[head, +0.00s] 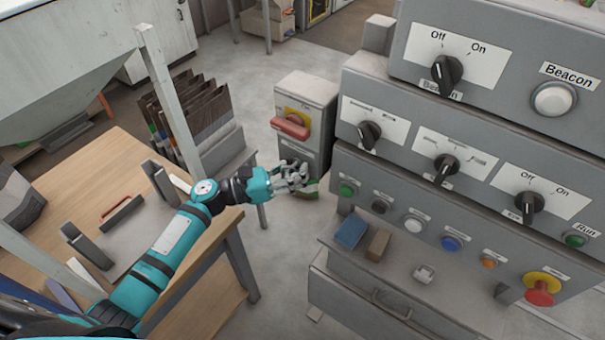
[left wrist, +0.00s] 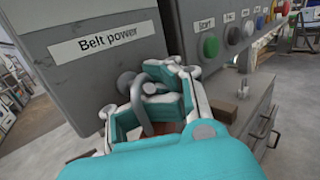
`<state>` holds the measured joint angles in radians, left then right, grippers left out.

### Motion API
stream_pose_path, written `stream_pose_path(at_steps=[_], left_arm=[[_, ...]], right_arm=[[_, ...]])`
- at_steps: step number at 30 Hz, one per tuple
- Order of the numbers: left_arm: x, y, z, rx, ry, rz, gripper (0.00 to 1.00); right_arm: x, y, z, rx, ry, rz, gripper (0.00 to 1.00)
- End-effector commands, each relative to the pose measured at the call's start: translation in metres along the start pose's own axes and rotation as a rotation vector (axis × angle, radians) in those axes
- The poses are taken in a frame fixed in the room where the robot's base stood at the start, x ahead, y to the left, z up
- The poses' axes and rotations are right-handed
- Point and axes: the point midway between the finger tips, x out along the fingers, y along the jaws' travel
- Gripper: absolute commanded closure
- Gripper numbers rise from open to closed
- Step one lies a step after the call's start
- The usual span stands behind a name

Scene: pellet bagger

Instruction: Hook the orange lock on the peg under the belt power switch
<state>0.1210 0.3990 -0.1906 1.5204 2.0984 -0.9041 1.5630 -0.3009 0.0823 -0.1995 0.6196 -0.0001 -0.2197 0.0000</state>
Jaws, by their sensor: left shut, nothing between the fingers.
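The belt power switch (head: 291,127), a red handle on a yellow plate, is on the grey box left of the main panel. My left gripper (head: 295,180) is at the box front below it, fingers shut with nothing between them. In the left wrist view, the fingers are just below the "Belt power" label (left wrist: 95,43). A grey curved bar (left wrist: 137,106), apparently the lock's shackle, shows among the fingers by a rounded metal end. I cannot tell whether it is around the peg. The lock's orange body is mostly hidden by my gripper. My right gripper is out of view.
The main panel (head: 400,172) with knobs and buttons stands close on the right. Its ledge holds a blue block (head: 351,232) and a brown block (head: 378,245). A wooden table (head: 90,170) is on the left. Floor shows between table and panel.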

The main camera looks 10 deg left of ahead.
Motion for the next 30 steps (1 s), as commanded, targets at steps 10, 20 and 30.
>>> stream_pose_path(at_steps=[10, 20, 30], left_arm=[[0.001, 0.0, 0.001, 0.0, -0.003, 0.0, 0.71], [0.0, -0.001, 0.0, -0.002, -0.001, -0.002, 0.69], [-0.051, -0.001, -0.002, -0.004, 0.003, 0.0, 0.69]], right_arm=[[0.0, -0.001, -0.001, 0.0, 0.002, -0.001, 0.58], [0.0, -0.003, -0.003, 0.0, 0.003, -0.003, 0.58], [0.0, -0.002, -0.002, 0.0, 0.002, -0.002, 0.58]])
